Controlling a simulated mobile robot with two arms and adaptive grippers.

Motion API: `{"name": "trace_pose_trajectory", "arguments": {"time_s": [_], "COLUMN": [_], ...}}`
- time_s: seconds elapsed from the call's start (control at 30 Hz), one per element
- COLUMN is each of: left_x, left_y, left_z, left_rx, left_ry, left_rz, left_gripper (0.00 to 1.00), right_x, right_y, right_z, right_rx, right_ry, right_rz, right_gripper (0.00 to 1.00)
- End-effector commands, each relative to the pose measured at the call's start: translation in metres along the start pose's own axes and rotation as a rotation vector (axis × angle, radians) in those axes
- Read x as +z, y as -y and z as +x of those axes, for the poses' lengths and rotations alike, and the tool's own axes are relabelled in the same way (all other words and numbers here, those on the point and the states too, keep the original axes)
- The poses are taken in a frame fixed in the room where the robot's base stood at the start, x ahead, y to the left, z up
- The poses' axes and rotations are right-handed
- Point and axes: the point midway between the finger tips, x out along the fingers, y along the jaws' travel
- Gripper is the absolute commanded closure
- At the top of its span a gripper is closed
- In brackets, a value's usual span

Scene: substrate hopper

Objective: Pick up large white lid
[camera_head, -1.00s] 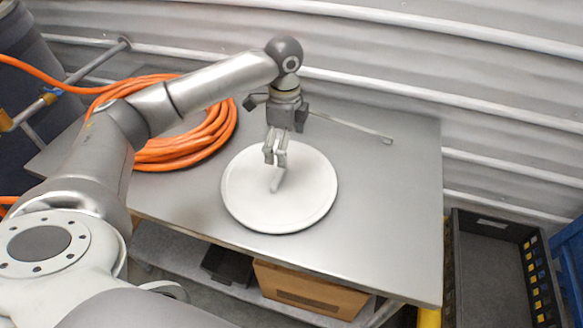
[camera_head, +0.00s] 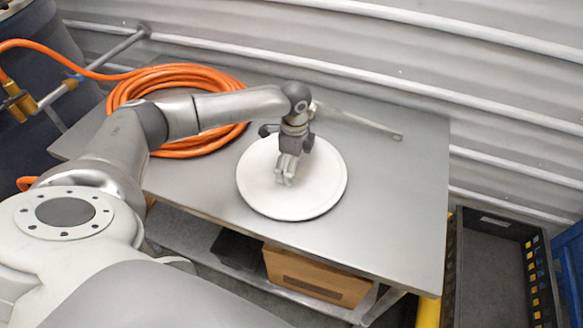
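The large white lid (camera_head: 310,198) is a round, flat disc lying on the grey metal table (camera_head: 410,215). My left gripper (camera_head: 285,180) comes in from the left and points down over the middle of the lid. Its fingers look close together at the lid's centre. They cover the spot where a handle showed before, so I cannot tell whether they grip it. The lid looks flat on the table. My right gripper is not in view.
A coil of orange hose (camera_head: 180,80) lies at the table's back left. A thin metal rod (camera_head: 360,122) lies behind the lid. A cardboard box (camera_head: 315,277) is on the shelf below. A dark crate (camera_head: 497,265) stands at right. The table's right side is clear.

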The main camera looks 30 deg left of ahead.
Motion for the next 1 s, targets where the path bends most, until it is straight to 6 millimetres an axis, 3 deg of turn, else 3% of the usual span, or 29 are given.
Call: {"name": "trace_pose_trajectory", "arguments": {"time_s": [0.1, 0.4, 0.77, 1.0], "left_x": [0.0, 0.0, 0.0, 0.0], "left_y": [0.0, 0.0, 0.001, 0.0], "left_z": [0.0, -0.001, -0.005, -0.032], "left_rx": [0.0, 0.0, -0.002, -0.003], "left_ry": [0.0, 0.0, -0.001, -0.003], "left_rz": [0.0, 0.0, -0.001, 0.0], "left_gripper": [0.0, 0.37, 0.37, 0.37], "right_x": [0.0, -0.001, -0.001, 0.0], "right_y": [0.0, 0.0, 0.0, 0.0], "right_z": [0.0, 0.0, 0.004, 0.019], "right_rx": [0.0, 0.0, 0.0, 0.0], "right_ry": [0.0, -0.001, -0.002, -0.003], "right_rz": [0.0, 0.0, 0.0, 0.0], "right_gripper": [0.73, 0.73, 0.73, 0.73]}}
